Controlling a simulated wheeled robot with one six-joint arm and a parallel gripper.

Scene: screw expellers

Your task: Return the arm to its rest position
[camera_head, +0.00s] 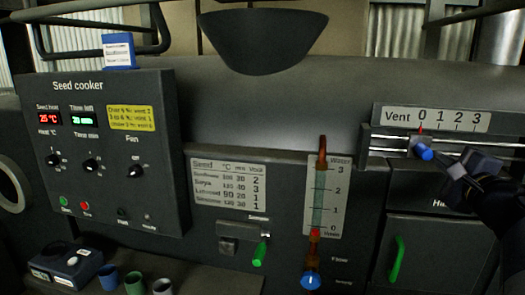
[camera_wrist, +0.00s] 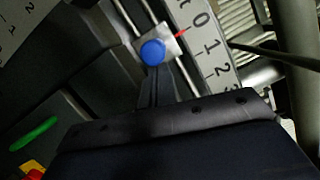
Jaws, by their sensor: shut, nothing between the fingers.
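My gripper (camera_head: 449,170) is shut and empty at the right of the head view, just right of the blue vent slider knob (camera_head: 424,152). In the wrist view my gripper's fingers (camera_wrist: 160,70) point at the blue knob (camera_wrist: 152,52). I cannot tell whether they touch it. The slider's red pointer stands at 0 on the vent scale (camera_head: 436,119). My dark arm reaches in from the right edge of the head view.
The seed cooker panel (camera_head: 100,150) is at left. A water gauge (camera_head: 320,195) with a blue flow knob (camera_head: 311,281) is in the middle. Green handles (camera_head: 397,259) and (camera_head: 260,253) stick out below. Small cups (camera_head: 134,283) stand at lower left.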

